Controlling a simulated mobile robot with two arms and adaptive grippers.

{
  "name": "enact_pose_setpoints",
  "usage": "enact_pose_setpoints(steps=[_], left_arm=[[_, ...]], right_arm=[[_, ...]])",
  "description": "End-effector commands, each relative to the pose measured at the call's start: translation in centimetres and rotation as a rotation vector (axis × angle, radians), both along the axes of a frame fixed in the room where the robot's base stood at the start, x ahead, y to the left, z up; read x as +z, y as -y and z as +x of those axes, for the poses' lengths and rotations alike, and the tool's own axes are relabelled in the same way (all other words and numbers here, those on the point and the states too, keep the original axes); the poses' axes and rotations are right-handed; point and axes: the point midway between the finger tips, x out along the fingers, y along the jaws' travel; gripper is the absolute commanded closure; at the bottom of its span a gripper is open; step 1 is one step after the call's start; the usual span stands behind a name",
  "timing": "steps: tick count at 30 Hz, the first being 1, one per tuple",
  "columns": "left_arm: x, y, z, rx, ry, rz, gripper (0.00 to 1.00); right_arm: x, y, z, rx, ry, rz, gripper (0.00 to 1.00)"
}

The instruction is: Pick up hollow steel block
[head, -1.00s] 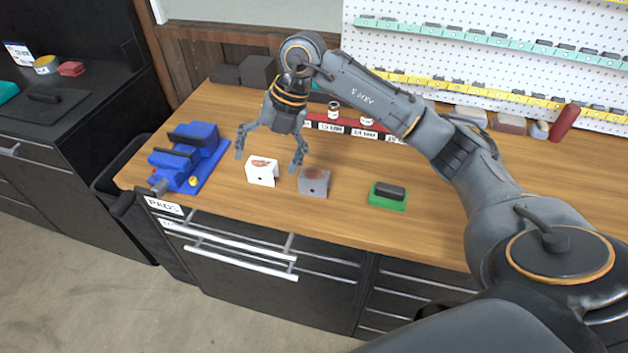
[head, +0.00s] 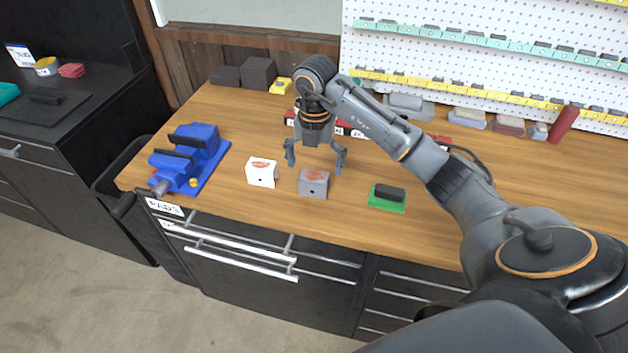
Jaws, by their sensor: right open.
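Two small blocks sit side by side on the wooden bench. The grey one, which looks like the hollow steel block (head: 313,184), has a reddish mark on top and a dark hole in its front. The white block (head: 262,173) to its left has a similar red mark and hole. My right gripper (head: 315,162) points down with its fingers spread, open and empty. It is just behind and above the grey block, and I cannot tell its exact height. My left gripper is not in view.
A blue vise (head: 188,158) stands at the bench's left end. Labelled red bins are behind my gripper, partly hidden. Dark boxes (head: 258,73) stand at the back left. The bench front is clear.

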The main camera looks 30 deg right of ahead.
Motion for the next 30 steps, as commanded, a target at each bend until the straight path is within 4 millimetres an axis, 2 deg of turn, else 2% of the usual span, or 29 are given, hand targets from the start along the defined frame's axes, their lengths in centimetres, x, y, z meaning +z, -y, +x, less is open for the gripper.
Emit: enact_pose_setpoints(steps=[1,3,9,16,17,27,30], left_arm=[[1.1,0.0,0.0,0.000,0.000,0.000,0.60],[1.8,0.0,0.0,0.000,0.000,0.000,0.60],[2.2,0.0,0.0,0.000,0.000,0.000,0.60],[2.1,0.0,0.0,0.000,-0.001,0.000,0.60],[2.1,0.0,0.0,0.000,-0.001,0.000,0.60],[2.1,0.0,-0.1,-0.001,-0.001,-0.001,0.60],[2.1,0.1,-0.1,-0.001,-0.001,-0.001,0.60]], right_arm=[[-0.4,-0.1,0.0,0.000,-0.007,0.002,0.08],[-1.5,0.0,0.1,-0.001,-0.007,0.002,0.08],[-3.8,0.0,0.2,0.001,-0.003,0.002,0.08],[-4.1,0.0,0.2,0.002,0.000,0.000,0.08],[-4.1,0.0,0.2,0.002,0.000,0.000,0.12],[-4.0,0.0,0.2,0.002,-0.001,0.001,0.79],[-4.0,0.0,0.3,0.002,0.001,0.001,0.79]])
